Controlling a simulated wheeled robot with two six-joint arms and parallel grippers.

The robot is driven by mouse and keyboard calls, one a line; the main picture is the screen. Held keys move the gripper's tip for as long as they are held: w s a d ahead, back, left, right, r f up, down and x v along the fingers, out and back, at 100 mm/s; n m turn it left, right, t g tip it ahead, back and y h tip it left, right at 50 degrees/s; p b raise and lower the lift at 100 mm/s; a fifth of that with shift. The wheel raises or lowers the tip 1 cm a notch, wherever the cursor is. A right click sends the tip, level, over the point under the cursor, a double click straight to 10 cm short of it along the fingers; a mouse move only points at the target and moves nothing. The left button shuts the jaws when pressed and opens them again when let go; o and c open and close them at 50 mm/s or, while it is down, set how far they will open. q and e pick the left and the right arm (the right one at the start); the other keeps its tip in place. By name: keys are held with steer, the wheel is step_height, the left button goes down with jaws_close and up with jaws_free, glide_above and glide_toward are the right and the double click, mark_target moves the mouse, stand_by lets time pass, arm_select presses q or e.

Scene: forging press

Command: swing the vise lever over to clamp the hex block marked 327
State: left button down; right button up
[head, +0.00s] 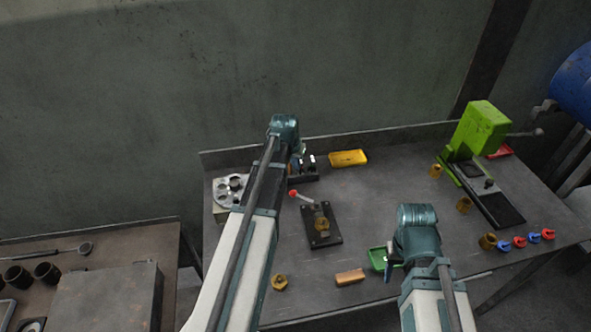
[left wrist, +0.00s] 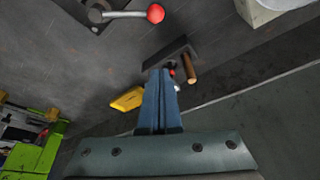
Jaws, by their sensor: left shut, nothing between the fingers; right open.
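The vise (head: 334,239) is a dark plate on the bench, with a brass hex block (head: 322,224) on it. Any number on the block is too small to read. The vise lever (head: 303,197) points up and left, ending in a red knob (head: 293,193). The lever (left wrist: 125,14) and red knob (left wrist: 155,13) also show at the top of the left wrist view. My left gripper (left wrist: 160,72) is shut and empty, apart from the knob; in the head view my arm partly hides it, beyond the vise. My right gripper (head: 388,268) is open, beside the green tray.
A black rack (head: 305,176) and a yellow tray (head: 348,158) stand at the back. A green press (head: 480,130) stands at the right. A green tray (head: 377,259), a wooden block (head: 350,277) and a loose brass nut (head: 279,283) lie near the front.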

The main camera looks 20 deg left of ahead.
arm_select(q)
steer(key=b+x, duration=0.8)
steer(key=x, duration=0.2)
steer(key=shift+b, duration=0.35)
steer(key=s, duration=0.3)
steer(key=shift+s+d+r, duration=0.15)
steer(key=shift+s, duration=0.55)
steer(key=shift+s+n, duration=0.25)
steer(key=shift+n, duration=0.15)
